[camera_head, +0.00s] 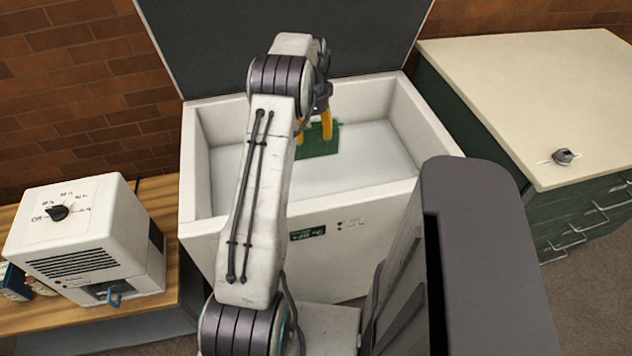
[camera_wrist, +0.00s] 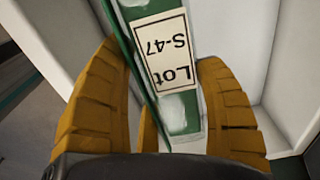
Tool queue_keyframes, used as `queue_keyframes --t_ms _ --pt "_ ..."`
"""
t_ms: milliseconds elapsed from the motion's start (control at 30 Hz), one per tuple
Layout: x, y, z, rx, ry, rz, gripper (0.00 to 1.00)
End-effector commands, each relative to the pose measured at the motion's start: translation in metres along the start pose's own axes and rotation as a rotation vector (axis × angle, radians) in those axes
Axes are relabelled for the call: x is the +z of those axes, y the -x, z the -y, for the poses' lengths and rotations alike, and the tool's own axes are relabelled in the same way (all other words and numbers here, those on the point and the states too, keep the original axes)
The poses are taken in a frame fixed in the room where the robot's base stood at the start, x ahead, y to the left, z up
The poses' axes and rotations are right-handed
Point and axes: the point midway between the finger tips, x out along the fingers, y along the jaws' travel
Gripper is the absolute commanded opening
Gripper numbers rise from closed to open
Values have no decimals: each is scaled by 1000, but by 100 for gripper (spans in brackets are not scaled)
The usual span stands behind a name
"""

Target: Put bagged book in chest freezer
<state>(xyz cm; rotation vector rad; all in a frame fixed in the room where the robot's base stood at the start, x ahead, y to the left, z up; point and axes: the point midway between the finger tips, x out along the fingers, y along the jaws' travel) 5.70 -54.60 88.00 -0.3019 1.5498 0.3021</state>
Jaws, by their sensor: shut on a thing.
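The chest freezer (camera_head: 200,190) is white with its dark lid raised at the back. Its inside looks empty and pale apart from what I hold. The bagged book (camera_head: 322,146) is green and shows inside the freezer opening, partly hidden behind my arm. In the wrist view the bagged book (camera_wrist: 127,30) carries a label reading "Lot S-47", with glossy patches on its cover. My gripper (camera_wrist: 170,105) has yellow fingers shut on the book, one on either side. It also shows in the head view (camera_head: 315,128). I cannot tell whether the book touches the freezer floor.
A white box-shaped device (camera_head: 85,235) with a black dial stands on a wooden bench (camera_head: 165,205) at left. A green cabinet with a cream top (camera_head: 520,90) stands at right, bearing a small knob-like object (camera_head: 564,156). Books (camera_head: 14,284) sit at the far left edge.

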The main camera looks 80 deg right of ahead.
Motion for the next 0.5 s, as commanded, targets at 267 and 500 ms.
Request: queue_keyframes --t_ms 267,500 --pt "0 -50 1 -3 0 -1 29" --pt "0 -68 1 -4 0 -1 29"
